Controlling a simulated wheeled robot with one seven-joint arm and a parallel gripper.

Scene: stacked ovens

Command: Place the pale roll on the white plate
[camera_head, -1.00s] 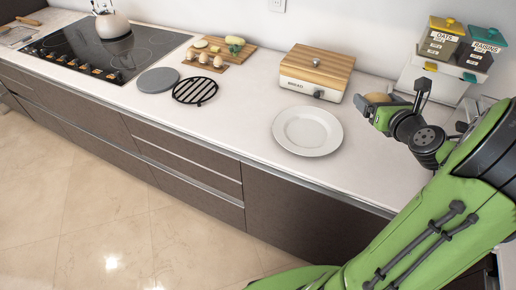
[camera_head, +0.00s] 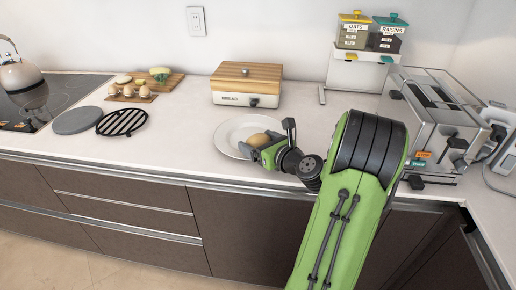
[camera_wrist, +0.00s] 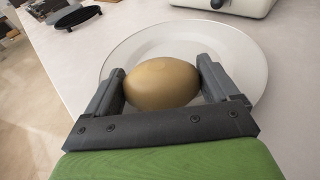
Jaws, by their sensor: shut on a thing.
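The pale roll (camera_wrist: 162,83) is a smooth tan oval, held between the two fingers of my gripper (camera_wrist: 160,80) in the wrist view. In the head view the roll (camera_head: 258,139) shows at my gripper (camera_head: 266,145), over the right part of the white plate (camera_head: 230,133). The plate (camera_wrist: 245,60) lies beyond and beneath the roll in the wrist view. My gripper is shut on the roll. Whether the roll touches the plate cannot be told; its underside is hidden.
A wooden-topped bread box (camera_head: 246,86) stands behind the plate. A toaster (camera_head: 432,115) stands at the right, near my arm. Labelled jars (camera_head: 370,32) sit on a white stand behind. A black trivet (camera_head: 122,121) and a grey disc (camera_head: 78,120) lie left.

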